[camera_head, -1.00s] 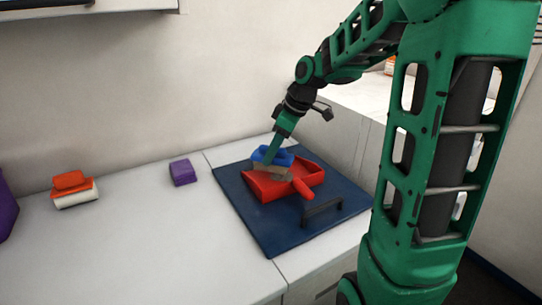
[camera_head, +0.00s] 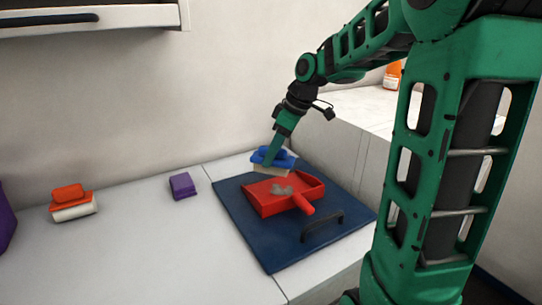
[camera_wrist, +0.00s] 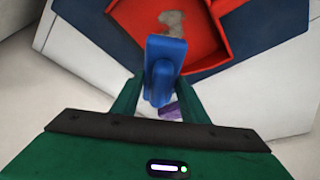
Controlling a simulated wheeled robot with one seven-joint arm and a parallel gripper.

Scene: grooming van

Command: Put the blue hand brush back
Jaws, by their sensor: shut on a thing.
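The blue hand brush (camera_head: 270,157) has a blue top and pale bristles below. My gripper (camera_head: 272,158) is shut on its blue grip and holds it at the back edge of the red dustpan (camera_head: 272,205). In the wrist view the blue brush (camera_wrist: 165,58) sits between my gripper's fingers (camera_wrist: 157,92). The dustpan lies on a dark blue mat (camera_head: 285,250), its handle pointing to the front right. A grey clump (camera_head: 283,190) lies in the pan and also shows in the wrist view (camera_wrist: 168,35). I cannot tell whether the bristles touch anything.
An orange brush with white bristles (camera_head: 72,203) and a purple block (camera_head: 183,185) stand on the pale counter (camera_head: 150,250) to the left. A dark handle (camera_head: 322,226) is on the mat's front right. A purple thing is at the left edge. The counter's middle is free.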

